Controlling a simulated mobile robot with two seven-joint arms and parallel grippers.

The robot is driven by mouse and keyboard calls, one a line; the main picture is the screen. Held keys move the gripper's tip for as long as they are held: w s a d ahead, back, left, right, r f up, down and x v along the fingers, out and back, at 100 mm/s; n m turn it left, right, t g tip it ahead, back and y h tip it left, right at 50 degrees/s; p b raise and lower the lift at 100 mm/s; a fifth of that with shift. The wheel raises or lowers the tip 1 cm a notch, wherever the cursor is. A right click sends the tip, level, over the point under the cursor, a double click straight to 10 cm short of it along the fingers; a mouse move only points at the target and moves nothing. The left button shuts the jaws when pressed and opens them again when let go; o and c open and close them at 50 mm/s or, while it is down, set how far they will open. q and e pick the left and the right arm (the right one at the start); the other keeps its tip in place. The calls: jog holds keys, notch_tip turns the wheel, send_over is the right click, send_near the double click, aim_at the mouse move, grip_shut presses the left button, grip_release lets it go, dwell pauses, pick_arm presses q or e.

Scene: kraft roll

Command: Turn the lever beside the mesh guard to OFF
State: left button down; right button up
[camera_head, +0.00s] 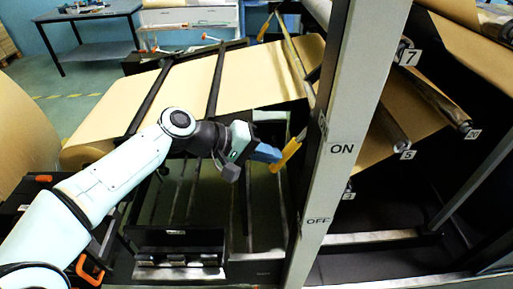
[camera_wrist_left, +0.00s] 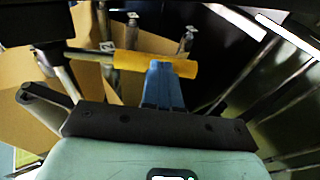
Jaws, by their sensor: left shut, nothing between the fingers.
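The lever has a yellow handle (camera_head: 286,155) that slants down and left from a grey post (camera_head: 342,120). The post carries an ON label (camera_head: 342,149) and, lower, an OFF label (camera_head: 318,221); the handle is about level with ON. My left gripper (camera_head: 268,153) has blue fingers, shut and empty, with tips right beside the handle. In the left wrist view the handle (camera_wrist_left: 180,68) lies across the blue fingertips (camera_wrist_left: 161,68); I cannot tell whether they touch. I cannot clearly make out the mesh guard. My right gripper is not in view.
Brown kraft paper (camera_head: 255,80) runs over rollers behind my left arm. A black box (camera_head: 180,242) stands low in front of the frame. Numbered rollers (camera_head: 395,133) are right of the post. A table (camera_head: 90,22) is at the back left.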

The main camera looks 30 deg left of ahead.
pick_arm(q)
jog(key=shift+w+d+f, duration=0.25)
jog(key=shift+d+f, duration=0.1)
jog(key=shift+f, duration=0.05)
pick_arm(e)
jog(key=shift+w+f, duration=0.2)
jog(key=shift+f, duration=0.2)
pick_arm(q)
jog(key=shift+b, duration=0.3)
